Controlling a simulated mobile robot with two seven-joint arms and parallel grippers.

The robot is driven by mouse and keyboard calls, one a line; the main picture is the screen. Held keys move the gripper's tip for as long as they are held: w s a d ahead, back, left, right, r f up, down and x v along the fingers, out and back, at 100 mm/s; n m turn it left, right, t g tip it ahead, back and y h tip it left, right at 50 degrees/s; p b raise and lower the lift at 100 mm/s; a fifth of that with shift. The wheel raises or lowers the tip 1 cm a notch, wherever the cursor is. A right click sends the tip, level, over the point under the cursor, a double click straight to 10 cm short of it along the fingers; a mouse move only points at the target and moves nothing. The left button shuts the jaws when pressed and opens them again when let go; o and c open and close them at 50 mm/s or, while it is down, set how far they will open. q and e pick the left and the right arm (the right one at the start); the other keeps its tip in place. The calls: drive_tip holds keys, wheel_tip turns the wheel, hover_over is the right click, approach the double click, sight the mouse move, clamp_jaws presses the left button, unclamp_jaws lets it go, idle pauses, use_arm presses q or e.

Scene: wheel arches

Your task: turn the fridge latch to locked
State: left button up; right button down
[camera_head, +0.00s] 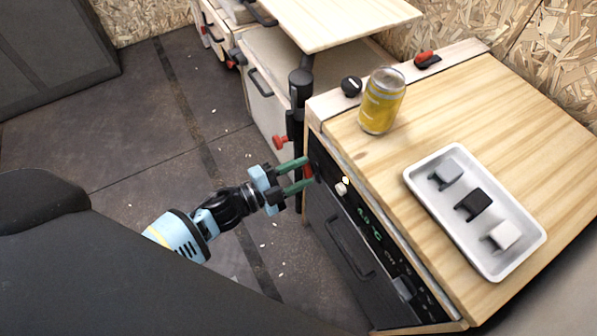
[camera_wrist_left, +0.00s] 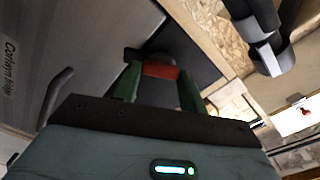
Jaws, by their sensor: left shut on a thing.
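The fridge (camera_head: 345,240) is the dark-fronted unit under the wooden counter, with a handle and a lit green display. Its red latch (camera_head: 308,172) is at the upper left of the front. My left gripper (camera_head: 306,174) reaches it from the left with green fingers. In the left wrist view the red latch (camera_wrist_left: 160,70) lies between the two fingers, and the gripper is shut on it. The latch lies crosswise between the fingers there; the fingers partly hide it in the head view, and I cannot tell its lock position. My right gripper is not in view.
On the counter (camera_head: 450,105) stand a yellow can (camera_head: 381,101) and a white tray (camera_head: 475,211) with several small blocks. The floor to the left is mostly open.

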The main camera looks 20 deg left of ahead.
use_arm(q)
drive_tip(key=m, duration=0.4)
drive_tip(key=shift+f+b, duration=0.2)
drive_tip(key=shift+b, duration=0.15)
drive_tip(key=shift+m, duration=0.7)
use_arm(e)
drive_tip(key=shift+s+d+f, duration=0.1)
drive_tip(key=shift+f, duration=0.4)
use_arm(q)
drive_tip(key=shift+m, duration=0.3)
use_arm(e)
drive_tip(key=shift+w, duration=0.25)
use_arm(q)
drive_tip(key=o, duration=1)
drive_tip(key=shift+r, duration=0.1)
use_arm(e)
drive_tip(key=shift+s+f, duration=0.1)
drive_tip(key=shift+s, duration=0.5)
use_arm(q)
drive_tip(key=v, duration=0.8)
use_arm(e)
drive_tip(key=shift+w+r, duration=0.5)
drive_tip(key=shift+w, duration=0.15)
